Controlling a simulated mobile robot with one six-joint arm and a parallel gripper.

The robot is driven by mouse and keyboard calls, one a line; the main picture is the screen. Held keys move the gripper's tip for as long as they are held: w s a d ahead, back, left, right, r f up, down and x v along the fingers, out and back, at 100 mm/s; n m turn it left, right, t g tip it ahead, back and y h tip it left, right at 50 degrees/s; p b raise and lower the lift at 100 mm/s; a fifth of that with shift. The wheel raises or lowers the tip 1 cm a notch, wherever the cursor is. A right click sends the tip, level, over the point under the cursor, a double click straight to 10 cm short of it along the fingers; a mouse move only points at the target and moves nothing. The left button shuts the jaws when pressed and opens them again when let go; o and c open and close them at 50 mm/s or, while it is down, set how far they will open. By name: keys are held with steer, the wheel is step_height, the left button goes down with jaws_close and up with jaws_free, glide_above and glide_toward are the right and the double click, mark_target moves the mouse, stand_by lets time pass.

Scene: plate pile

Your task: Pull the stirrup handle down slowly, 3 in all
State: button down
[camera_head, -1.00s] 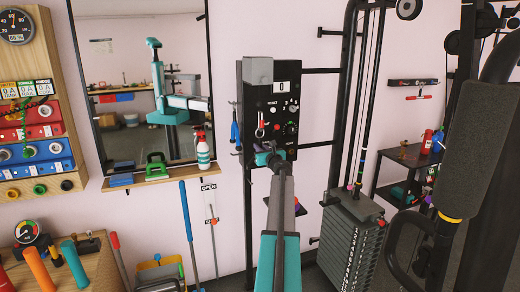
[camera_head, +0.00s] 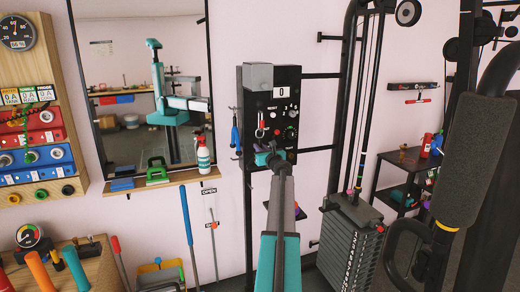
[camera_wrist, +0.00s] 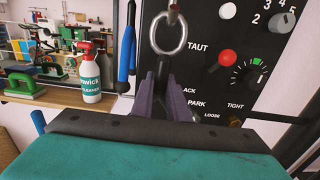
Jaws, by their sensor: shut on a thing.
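The stirrup handle hangs under a metal ring (camera_wrist: 168,34) in front of the black panel. Only a dark piece of the handle (camera_wrist: 162,74) shows below the ring in the wrist view; the rest is hidden by my fingers. My gripper (camera_wrist: 165,98) has purple fingers shut on this dark piece. In the head view, my gripper (camera_head: 270,157) is at the panel's lower edge, and a red-and-silver link (camera_head: 260,127) shows just above it. The counter (camera_head: 282,92) on the panel reads 0.
The panel (camera_head: 270,78) carries a red button and a dial marked LOOSE to TIGHT. A weight stack (camera_head: 350,245) stands right of the arm. A padded dark post (camera_head: 472,150) is close at the right. A shelf (camera_head: 165,183) with a spray bottle (camera_head: 203,155) is at the left.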

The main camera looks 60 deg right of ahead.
steer(key=shift+f, duration=0.15)
steer(key=shift+r+p, duration=1)
steer(key=shift+r, duration=0.15)
steer(key=shift+r+p, duration=0.4)
steer(key=shift+r, duration=0.1)
steer(key=shift+f, duration=0.1)
steer(key=shift+f+b, duration=0.95)
steer(key=shift+f, duration=0.25)
